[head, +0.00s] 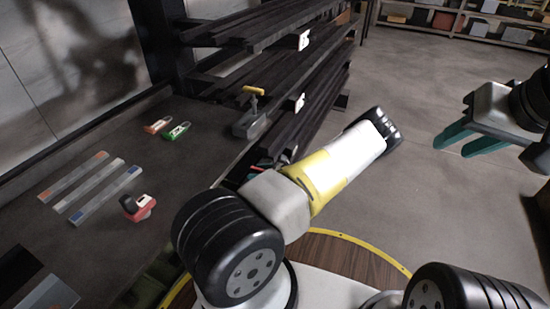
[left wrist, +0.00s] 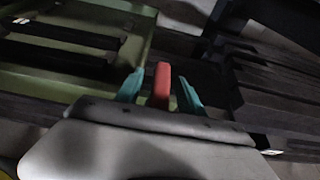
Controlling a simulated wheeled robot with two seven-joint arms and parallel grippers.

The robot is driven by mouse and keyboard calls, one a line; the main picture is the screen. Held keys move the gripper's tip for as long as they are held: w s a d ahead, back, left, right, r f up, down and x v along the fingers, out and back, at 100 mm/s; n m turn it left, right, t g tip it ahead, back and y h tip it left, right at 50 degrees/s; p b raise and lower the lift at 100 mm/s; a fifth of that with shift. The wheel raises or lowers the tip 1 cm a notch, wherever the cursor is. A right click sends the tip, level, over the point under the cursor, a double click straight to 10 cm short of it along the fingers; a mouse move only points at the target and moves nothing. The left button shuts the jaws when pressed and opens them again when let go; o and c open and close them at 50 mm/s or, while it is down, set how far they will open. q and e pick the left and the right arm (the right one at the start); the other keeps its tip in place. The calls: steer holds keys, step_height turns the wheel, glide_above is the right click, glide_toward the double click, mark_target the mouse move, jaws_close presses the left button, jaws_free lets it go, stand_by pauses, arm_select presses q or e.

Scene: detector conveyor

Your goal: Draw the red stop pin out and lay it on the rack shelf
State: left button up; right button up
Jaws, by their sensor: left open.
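The red stop pin (left wrist: 161,85) shows in the left wrist view as an upright red piece between the two teal fingers of my left gripper (left wrist: 159,88). The fingers stand open, with a gap visible on either side of the pin. In the head view my own arm covers most of my left gripper; a small red piece shows beside the arm (head: 258,168). My right gripper (head: 452,147) is open and empty at the right, over the floor. The rack (head: 262,30) with dark bars on its shelves stands at the top middle.
A dark bench (head: 95,200) at the left carries grey bars, an orange and a green clip (head: 176,131), a red-and-black item (head: 137,207) and a yellow-handled fixture (head: 252,110). Dark bars and a green tray (left wrist: 70,75) lie near my left gripper. Open floor is at the right.

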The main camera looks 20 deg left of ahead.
arm_select(q)
steer(key=shift+x, duration=0.9)
jaws_close()
steer(key=shift+r, duration=0.2)
